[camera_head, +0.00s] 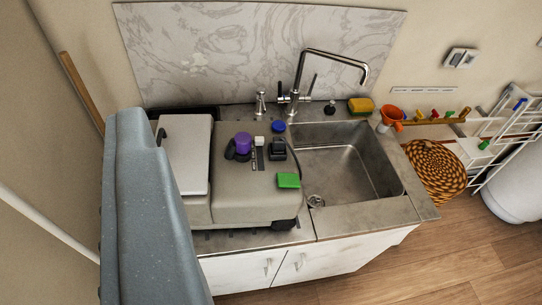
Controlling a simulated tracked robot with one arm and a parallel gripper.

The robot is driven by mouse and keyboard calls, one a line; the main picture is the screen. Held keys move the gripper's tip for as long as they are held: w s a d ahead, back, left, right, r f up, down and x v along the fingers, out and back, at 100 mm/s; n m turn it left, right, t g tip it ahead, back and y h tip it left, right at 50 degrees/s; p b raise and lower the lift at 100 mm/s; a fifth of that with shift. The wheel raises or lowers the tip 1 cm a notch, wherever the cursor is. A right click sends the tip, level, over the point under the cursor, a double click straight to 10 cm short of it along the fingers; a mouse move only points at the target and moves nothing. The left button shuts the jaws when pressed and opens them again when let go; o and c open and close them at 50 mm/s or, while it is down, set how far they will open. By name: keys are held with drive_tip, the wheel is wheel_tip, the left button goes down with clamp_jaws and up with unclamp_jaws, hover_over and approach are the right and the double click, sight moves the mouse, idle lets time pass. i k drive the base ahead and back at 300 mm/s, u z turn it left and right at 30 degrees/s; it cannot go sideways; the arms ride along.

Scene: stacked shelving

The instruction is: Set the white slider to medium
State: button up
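The white slider (259,140) is a small white cap on top of a grey machine (235,195) that stands on the counter left of the sink. It sits at the far end of a short dark track with light marks that runs toward the front of the machine. The marks are too small to read. A large blue-grey shape, which looks like part of my own arm, fills the left of the view and hides part of the machine's left side. No gripper fingers show, and nothing of mine touches the slider.
Close around the slider are a purple knob (243,141), a blue button (278,127), a black switch (277,149) and a green block (288,180). The sink (345,165) and tall faucet (335,58) are to the right. Wooden floor (450,245) is clear at lower right.

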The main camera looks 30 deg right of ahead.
sight(259, 141)
drive_tip(key=z, duration=0.2)
drive_tip(key=k, duration=0.1)
drive_tip(key=z, duration=0.7)
drive_tip(key=i, duration=0.35)
drive_tip(key=u, duration=0.4)
